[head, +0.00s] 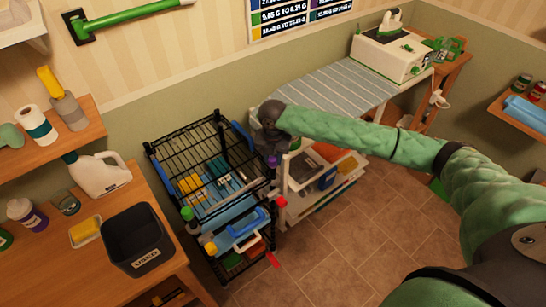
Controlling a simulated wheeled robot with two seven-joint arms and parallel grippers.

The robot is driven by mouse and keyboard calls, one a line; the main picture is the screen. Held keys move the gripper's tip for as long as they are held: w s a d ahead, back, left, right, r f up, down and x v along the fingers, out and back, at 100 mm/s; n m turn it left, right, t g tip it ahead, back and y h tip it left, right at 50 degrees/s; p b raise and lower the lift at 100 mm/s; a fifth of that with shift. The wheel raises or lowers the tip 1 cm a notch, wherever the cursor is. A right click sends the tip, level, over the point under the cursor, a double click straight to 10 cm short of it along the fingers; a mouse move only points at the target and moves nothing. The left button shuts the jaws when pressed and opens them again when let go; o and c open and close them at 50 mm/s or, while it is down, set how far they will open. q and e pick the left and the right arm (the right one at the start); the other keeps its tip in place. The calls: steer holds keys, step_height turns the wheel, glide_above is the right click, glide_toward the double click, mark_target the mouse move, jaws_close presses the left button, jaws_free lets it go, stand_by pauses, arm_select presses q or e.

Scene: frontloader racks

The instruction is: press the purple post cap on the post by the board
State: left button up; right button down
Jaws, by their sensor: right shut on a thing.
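The small purple post cap (272,160) shows just under my right gripper (271,152), at the back right corner of the black wire rack (190,150). My right gripper points down and is shut on the cap, though its dark fingers are hard to make out against the rack. I cannot tell whether the cap sits on the post or is held just above it. A board with coloured squares (300,14) hangs on the wall behind. My left gripper is out of view.
The rack holds yellow and blue items. A white shelf unit (318,180) stands close to its right, below a striped ironing surface (335,90). A wooden counter with a black bin (137,240) is at left.

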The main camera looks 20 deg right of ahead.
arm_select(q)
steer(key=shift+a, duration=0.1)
arm_select(e)
steer(key=shift+f, duration=0.15)
steer(key=shift+f, duration=0.25)
steer(key=c, duration=1)
jaws_free()
steer(key=shift+c, duration=1.3)
arm_select(q)
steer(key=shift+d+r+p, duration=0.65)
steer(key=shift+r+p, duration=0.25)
steer(key=shift+p, duration=0.05)
arm_select(e)
steer(key=shift+r, duration=1.05)
